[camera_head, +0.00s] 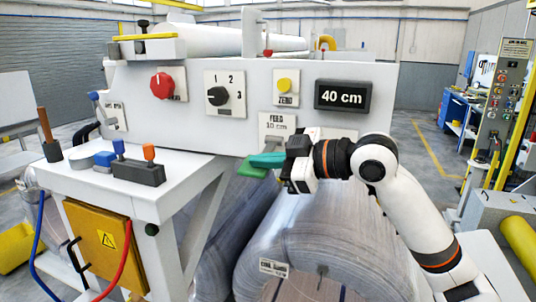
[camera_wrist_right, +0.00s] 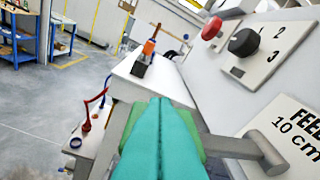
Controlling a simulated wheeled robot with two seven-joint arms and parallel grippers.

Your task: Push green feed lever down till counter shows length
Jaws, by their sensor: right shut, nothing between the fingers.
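The green feed lever handle (camera_head: 252,168) sticks out in front of the white panel below the plate marked FEED 10 cm (camera_head: 277,124). Its grey metal arm (camera_wrist_right: 236,147) shows in the right wrist view. The counter (camera_head: 342,96) reads 40 cm. My right gripper (camera_head: 257,160) is shut with nothing between its teal fingers. The fingers lie over the green handle in the head view. In the wrist view the fingertips (camera_wrist_right: 160,102) cover the middle of the handle, and green shows on both sides. I cannot tell whether they touch. My left gripper is not in view.
A red knob (camera_head: 162,86), a black selector (camera_head: 218,96) and a yellow ZERO button (camera_head: 285,85) sit on the panel. A white side table (camera_head: 190,172) with small tools stands at left. A large wrapped coil (camera_head: 320,235) lies below the lever.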

